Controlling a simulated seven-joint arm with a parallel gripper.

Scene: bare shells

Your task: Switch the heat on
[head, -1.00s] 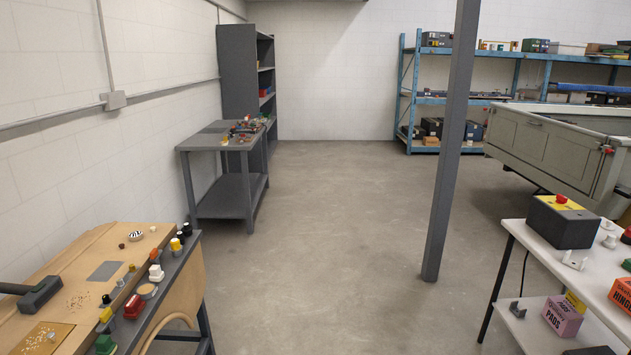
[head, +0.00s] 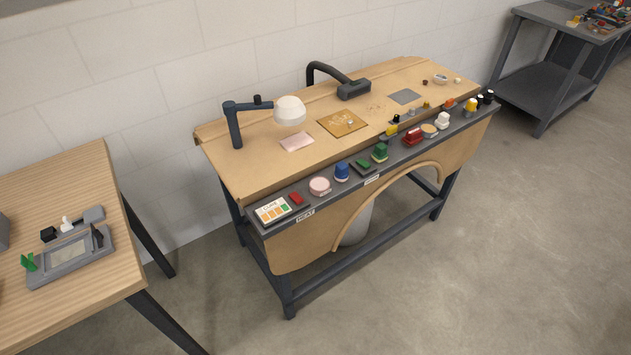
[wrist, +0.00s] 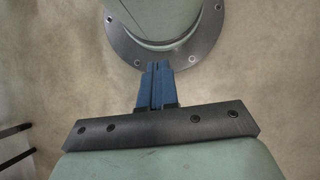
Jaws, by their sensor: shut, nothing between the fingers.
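A wooden workbench (head: 250,170) with a dark control strip (head: 440,135) along its front edge stands in the middle of the head view. My gripper (wrist: 157,68) shows only in the wrist view, blue fingers shut and empty, over bare floor.
A light wooden table (head: 60,180) with a grey device (head: 72,260) stands at the left. A grey metal table (head: 575,35) is at the top right. A black lamp-like arm with a white shade (head: 289,110) stands on the workbench. The floor at right is clear.

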